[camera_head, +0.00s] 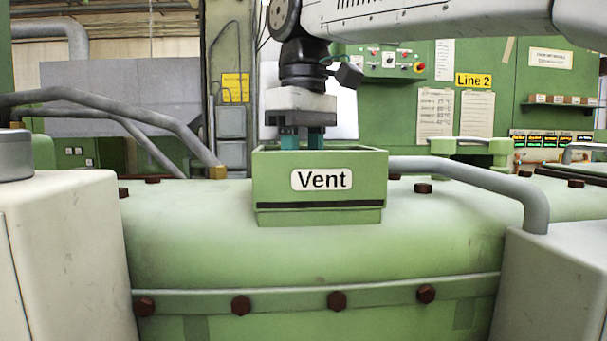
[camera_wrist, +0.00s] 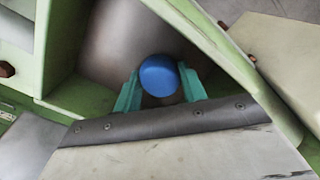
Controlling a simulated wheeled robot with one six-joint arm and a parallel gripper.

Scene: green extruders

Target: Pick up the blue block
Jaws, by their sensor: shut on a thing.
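The blue block (camera_wrist: 160,75) shows in the wrist view as a round blue face between the two teal fingers of my gripper (camera_wrist: 161,88). The fingers are shut on it, one on each side. In the head view my gripper (camera_head: 301,139) points down, with its teal fingertips partly below the rim of the green box labelled Vent (camera_head: 320,206). The box's front wall hides the block and the fingertip ends in that view. I cannot tell from these frames whether the block touches the box floor.
The box stands on a rounded green machine casing (camera_head: 220,245) with brown bolts. A grey pipe (camera_head: 470,170) leaves to the right of the box, and grey pipes (camera_head: 110,95) run at the left. Pale blocks (camera_head: 65,250) stand at both front sides. A green control panel (camera_head: 390,62) is behind.

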